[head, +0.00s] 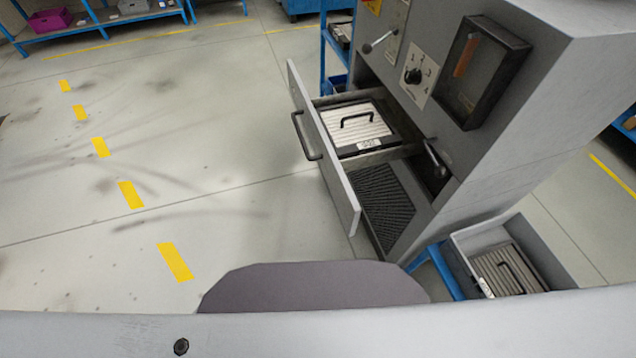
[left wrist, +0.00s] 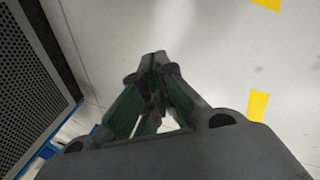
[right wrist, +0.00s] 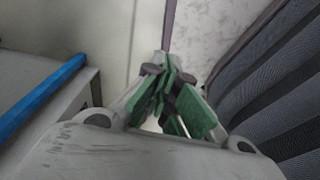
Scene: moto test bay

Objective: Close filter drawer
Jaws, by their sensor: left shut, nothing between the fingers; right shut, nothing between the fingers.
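The filter drawer (head: 322,148) stands pulled out of the grey machine in the head view. Its tall front panel has a dark bar handle (head: 306,136) on its outer face. A pleated filter (head: 356,126) with a black handle lies in the drawer. Neither gripper shows in the head view. My left gripper (left wrist: 156,62) is shut and empty in the left wrist view, above bare floor, with a perforated dark panel to its left. My right gripper (right wrist: 164,62) is shut and empty in the right wrist view. The drawer cannot be made out in either wrist view.
The grey machine (head: 545,85) carries a knob (head: 413,76), levers and a framed gauge. A grey bin (head: 484,240) with another filter (head: 508,270) stands at lower right on a blue stand. Open floor with yellow dashes (head: 131,194) lies left of the drawer. Blue shelving is at the back.

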